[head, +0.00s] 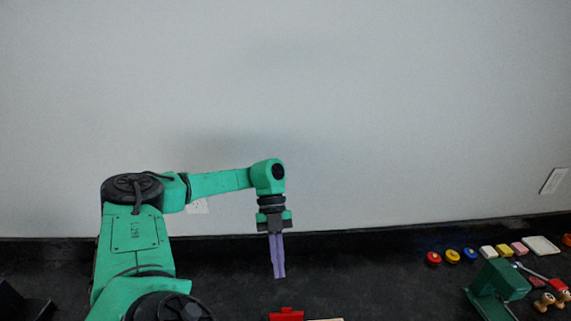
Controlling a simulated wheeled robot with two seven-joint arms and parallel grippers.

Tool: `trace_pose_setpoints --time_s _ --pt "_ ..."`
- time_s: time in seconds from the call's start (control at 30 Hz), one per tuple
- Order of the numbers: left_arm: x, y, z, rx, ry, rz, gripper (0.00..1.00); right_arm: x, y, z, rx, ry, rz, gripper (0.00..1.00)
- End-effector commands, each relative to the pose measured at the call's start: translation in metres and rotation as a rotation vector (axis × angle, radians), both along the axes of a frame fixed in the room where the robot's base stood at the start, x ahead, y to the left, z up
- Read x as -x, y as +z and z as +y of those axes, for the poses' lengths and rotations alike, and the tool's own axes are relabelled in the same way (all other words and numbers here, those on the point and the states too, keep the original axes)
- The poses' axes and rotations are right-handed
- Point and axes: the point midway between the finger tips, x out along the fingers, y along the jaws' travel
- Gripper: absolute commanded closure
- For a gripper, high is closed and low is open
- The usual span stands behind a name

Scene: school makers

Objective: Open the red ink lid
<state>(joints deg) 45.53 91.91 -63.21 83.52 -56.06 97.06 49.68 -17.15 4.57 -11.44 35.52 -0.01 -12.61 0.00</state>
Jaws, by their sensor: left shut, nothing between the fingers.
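My left gripper (279,277) hangs straight down in front of the wall, its long purple fingers shut together with nothing between them. A small round red pot (433,258), which may be the red ink, stands on the dark counter to the right of the gripper and well apart from it. It is too small to tell its lid's state. A red object (286,315) lies below the gripper, cut off by the bottom edge of the view, so I cannot tell what it is. My right gripper is not in view.
Small blocks (503,251) and a white slab (541,245) follow to the right. A dark green stand (497,286) is in front. The dark counter (360,265) between is clear.

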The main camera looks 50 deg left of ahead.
Motion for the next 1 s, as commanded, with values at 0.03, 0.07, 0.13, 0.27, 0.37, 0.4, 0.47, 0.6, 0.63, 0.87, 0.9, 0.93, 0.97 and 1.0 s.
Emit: trace_pose_setpoints --time_s 0.03,0.07,0.13,0.27,0.37,0.4,0.47,0.6,0.63,0.87,0.9,0.93,0.97,1.0 --pt "0.007 -0.017 -0.003 -0.068 0.001 -0.028 1.00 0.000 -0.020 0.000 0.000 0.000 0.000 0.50" --pt "0.008 -0.020 -0.006 -0.111 -0.001 -0.051 1.00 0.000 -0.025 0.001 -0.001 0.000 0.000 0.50" --pt "0.011 -0.024 -0.017 -0.200 -0.024 -0.103 1.00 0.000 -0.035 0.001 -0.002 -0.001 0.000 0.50" --pt "0.015 -0.029 -0.038 -0.301 -0.082 -0.166 1.00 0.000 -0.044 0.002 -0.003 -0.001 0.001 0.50" --pt "0.016 -0.029 -0.046 -0.326 -0.104 -0.186 1.00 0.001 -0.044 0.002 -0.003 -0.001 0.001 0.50" --pt "0.016 -0.029 -0.047 -0.327 -0.105 -0.188 1.00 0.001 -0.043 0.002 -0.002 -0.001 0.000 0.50" --pt "0.017 -0.033 -0.048 -0.326 -0.105 -0.188 1.00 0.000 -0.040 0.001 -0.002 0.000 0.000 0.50" --pt "0.021 -0.054 -0.055 -0.320 -0.105 -0.186 1.00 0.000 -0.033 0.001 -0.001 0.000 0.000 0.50" --pt "0.022 -0.060 -0.057 -0.321 -0.105 -0.186 1.00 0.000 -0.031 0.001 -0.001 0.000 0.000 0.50" --pt "0.031 -0.109 -0.070 -0.318 -0.104 -0.186 1.00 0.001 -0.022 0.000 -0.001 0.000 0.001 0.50" --pt "0.032 -0.118 -0.072 -0.318 -0.104 -0.186 1.00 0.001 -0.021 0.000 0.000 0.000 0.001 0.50" --pt "0.032 -0.122 -0.072 -0.320 -0.102 -0.187 1.00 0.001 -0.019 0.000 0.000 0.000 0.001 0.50" --pt "0.026 -0.117 -0.064 -0.324 -0.099 -0.191 1.00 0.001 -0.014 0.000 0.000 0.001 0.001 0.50" --pt "0.022 -0.117 -0.057 -0.325 -0.098 -0.190 1.00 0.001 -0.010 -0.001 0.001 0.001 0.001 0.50"
